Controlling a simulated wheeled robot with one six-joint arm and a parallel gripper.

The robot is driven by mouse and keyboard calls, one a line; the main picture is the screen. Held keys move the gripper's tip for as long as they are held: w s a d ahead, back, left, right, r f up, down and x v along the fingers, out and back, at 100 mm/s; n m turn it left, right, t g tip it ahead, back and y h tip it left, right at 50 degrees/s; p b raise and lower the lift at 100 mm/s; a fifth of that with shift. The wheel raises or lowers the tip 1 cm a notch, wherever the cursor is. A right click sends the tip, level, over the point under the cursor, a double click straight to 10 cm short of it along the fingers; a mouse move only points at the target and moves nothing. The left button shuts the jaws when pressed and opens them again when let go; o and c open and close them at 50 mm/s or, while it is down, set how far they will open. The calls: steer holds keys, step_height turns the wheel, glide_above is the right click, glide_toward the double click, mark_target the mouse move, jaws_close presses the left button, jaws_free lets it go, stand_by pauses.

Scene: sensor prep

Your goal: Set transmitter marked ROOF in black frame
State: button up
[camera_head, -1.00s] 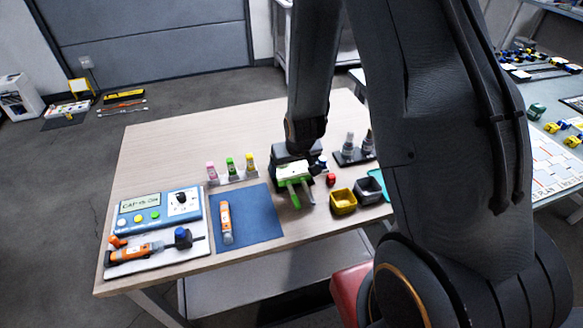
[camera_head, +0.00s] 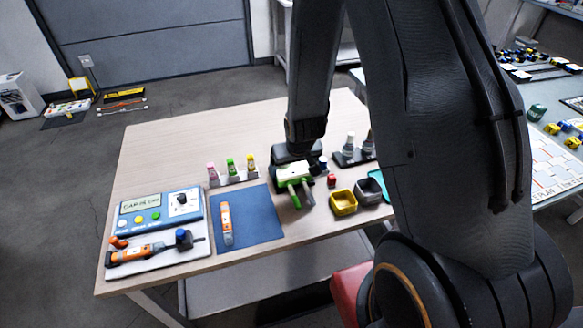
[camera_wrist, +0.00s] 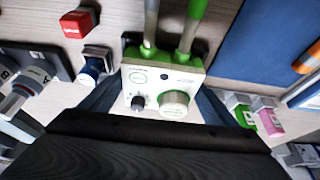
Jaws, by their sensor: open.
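I cannot make out a transmitter marked ROOF in either view. Black frame-like pieces (camera_head: 525,72) with white and yellow parts lie on the far right table, too small to read. My gripper (camera_head: 294,165) is low over the wooden table, at a white and green device with two knobs and two green-ended rods (camera_head: 294,175). In the wrist view my open gripper (camera_wrist: 160,95) has a dark finger on each side of this device (camera_wrist: 165,78). I cannot tell whether the fingers touch it.
A red block (camera_head: 332,180), yellow bin (camera_head: 343,203) and grey bin (camera_head: 369,191) stand right of the device. A blue mat (camera_head: 248,217) with an orange pen-like tool (camera_head: 227,223) and a blue meter (camera_head: 160,212) lie left. Small bottles (camera_head: 231,167) stand behind the mat.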

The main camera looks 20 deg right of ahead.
steer(key=shift+s+r, duration=0.1)
steer(key=shift+r+p, duration=0.2)
steer(key=shift+p, duration=0.15)
steer(key=shift+r+p, duration=2.05)
steer(key=shift+r, duration=0.8)
steer(key=shift+r, duration=0.1)
steer(key=shift+r, duration=0.35)
steer(key=s+r+g+b, duration=0.1)
steer(key=s+r, duration=0.3)
steer(key=s, duration=0.1)
steer(key=s+r+g+b, duration=0.1)
steer(key=s+r, duration=0.3)
steer(key=s, duration=0.2)
steer(key=s+r+g, duration=0.1)
steer(key=s+r, duration=0.4)
steer(key=s, duration=0.1)
steer(key=shift+a+b, duration=0.15)
steer(key=shift+b, duration=0.25)
